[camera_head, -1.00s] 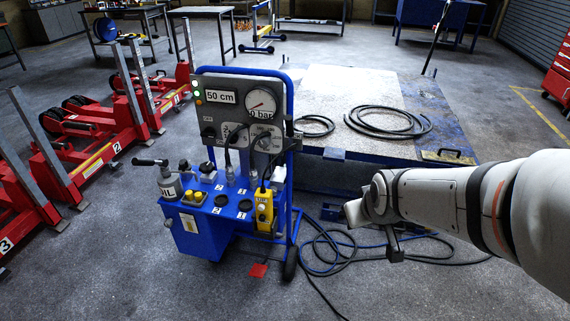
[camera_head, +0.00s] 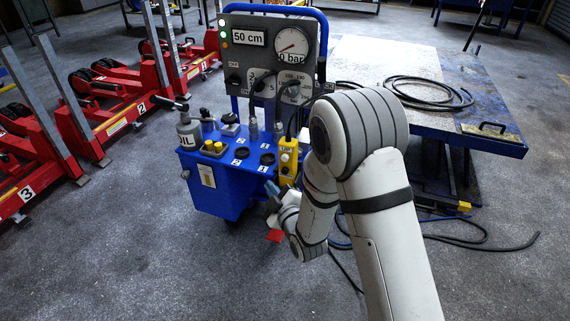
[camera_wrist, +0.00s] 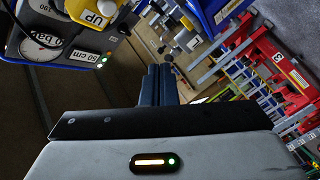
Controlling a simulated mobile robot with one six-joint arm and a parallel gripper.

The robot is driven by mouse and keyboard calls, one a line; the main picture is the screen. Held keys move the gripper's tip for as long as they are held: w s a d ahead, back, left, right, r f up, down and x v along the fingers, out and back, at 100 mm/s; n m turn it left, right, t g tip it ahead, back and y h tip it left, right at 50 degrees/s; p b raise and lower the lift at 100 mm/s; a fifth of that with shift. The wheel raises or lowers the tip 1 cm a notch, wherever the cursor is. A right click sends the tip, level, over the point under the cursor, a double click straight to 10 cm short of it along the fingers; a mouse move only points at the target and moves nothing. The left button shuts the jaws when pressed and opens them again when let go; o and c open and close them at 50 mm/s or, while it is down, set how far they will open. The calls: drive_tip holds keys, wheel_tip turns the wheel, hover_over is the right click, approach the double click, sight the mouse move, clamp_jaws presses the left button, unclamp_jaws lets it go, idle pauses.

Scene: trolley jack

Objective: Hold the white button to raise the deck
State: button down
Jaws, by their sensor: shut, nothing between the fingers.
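The yellow pendant (camera_head: 288,160) hangs at the right front of the blue hydraulic cart. A white button (camera_head: 285,157) shows small on its face. In the wrist view, the pendant's "UP" label (camera_wrist: 94,18) and the white button (camera_wrist: 107,6) are at the top left edge. My gripper (camera_head: 271,189) is just below and left of the pendant, apart from it as far as I can tell. Its dark blue fingers (camera_wrist: 160,84) are shut and empty. The deck (camera_head: 372,62) stands level behind the cart, partly hidden by my arm. The display (camera_head: 249,38) reads 50 cm.
A black hose (camera_head: 428,92) lies coiled on the deck. Cables (camera_head: 475,237) run over the floor. Red jacks (camera_head: 85,115) stand at left. The front floor is clear.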

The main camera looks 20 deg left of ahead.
sight(285, 158)
drive_tip(key=shift+w+r, duration=0.1)
drive_tip(key=shift+w, duration=0.05)
drive_tip(key=shift+w+d+p, duration=0.2)
drive_tip(key=shift+w+p, duration=0.1)
drive_tip(key=shift+w, duration=1.85)
drive_tip(key=shift+w+d+p, duration=0.2)
drive_tip(key=shift+w+p, duration=0.05)
drive_tip(key=shift+w, duration=1.9)
drive_tip(key=shift+w+b, duration=0.2)
drive_tip(key=shift+b, duration=0.15)
drive_tip(key=shift+w, duration=0.2)
